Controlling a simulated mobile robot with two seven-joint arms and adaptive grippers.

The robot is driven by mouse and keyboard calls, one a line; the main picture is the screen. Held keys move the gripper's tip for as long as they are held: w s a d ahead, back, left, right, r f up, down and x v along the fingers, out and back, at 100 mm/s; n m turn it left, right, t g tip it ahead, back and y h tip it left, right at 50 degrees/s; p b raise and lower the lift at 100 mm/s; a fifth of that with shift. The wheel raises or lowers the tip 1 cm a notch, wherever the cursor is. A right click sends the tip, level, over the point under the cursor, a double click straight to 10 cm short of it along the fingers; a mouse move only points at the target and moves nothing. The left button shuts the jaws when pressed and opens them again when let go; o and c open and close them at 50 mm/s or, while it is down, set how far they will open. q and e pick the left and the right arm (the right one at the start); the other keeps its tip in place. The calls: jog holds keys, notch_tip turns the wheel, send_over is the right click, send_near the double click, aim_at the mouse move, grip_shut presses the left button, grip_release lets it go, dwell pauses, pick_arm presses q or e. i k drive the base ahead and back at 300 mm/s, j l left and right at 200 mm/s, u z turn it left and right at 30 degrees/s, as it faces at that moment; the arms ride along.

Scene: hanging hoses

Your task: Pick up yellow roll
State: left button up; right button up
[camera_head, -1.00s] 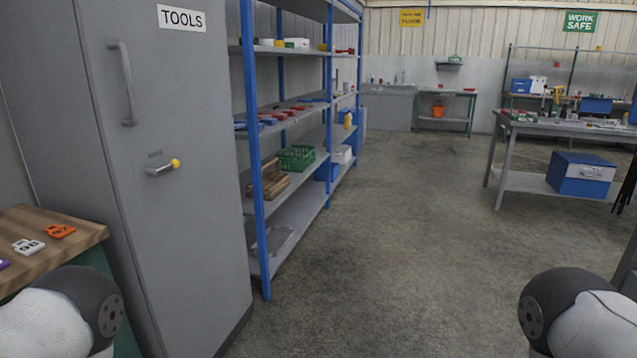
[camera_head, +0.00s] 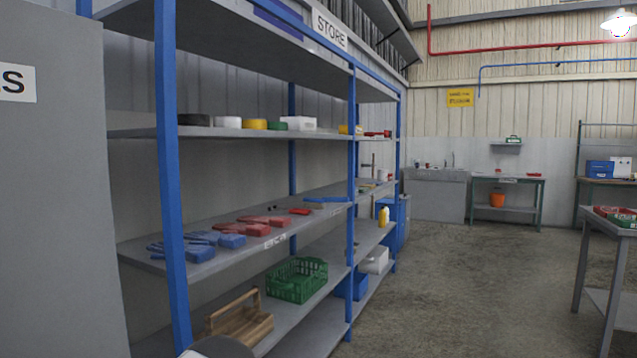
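The yellow roll (camera_head: 254,124) sits on the upper shelf (camera_head: 135,133) of the blue-framed rack. It is in a row with a black roll (camera_head: 194,119), a white roll (camera_head: 228,122) and a green roll (camera_head: 277,126). The yellow roll is between the white and green ones. Neither of my grippers is in view. Only a small rounded part of my own arm shows at the bottom edge, left of the middle.
A white box (camera_head: 300,123) stands right of the rolls. A grey cabinet (camera_head: 60,200) stands at left. A table (camera_head: 612,232) is at right. The floor (camera_head: 450,290) between is clear.

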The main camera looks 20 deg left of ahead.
aim_at(249, 125)
jog(key=i+l+u, duration=0.1)
jog(key=i+u, duration=0.3)
jog(key=i+l+u, duration=0.15)
jog(key=i+u, duration=0.2)
jog(key=i+l+u, duration=0.75)
jog(key=k+j, duration=0.1)
